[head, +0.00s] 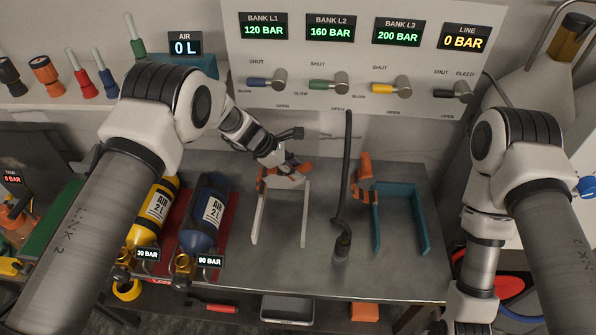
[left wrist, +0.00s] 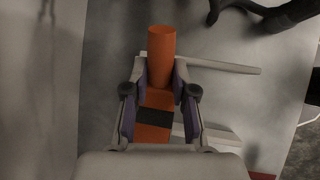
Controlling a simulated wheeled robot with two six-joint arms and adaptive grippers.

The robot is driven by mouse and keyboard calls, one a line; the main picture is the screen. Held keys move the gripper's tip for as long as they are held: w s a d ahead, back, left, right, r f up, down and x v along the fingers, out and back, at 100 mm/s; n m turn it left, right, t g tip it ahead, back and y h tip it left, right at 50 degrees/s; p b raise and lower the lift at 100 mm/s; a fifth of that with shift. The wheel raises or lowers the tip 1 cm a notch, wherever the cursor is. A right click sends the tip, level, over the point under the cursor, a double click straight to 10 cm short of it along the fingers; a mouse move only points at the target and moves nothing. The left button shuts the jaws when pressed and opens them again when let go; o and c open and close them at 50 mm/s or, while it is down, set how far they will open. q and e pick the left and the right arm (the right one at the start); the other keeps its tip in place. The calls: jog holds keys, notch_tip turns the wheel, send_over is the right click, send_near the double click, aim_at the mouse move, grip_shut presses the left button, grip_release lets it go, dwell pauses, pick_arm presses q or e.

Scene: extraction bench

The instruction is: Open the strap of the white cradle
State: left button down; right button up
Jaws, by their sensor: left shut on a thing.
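The white cradle (head: 256,222) stands on the middle of the bench, with no cylinder visible in it. Its orange strap (head: 262,183) is at its far end, partly hidden by my gripper. My left gripper (head: 290,173) is over that far end and shut on the strap. In the left wrist view the orange strap (left wrist: 153,132), with a black band, runs between the two fingers. Its round orange handle (left wrist: 161,55) sticks out past the fingertips. Whether the strap is still fastened cannot be told. My right arm is at the right; its gripper is out of frame.
A black hose (head: 345,180) stands just right of the white cradle. Beyond it is a teal cradle (head: 419,215) with an orange strap. A yellow cylinder (head: 155,212) and a blue cylinder (head: 205,215) lie on the left. The valve panel (head: 340,95) rises behind.

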dwell(0.3)
pick_arm(q)
jog(key=c, duration=0.9)
grip_release()
jog(key=shift+c, duration=0.2)
jog(key=v, duration=1.2)
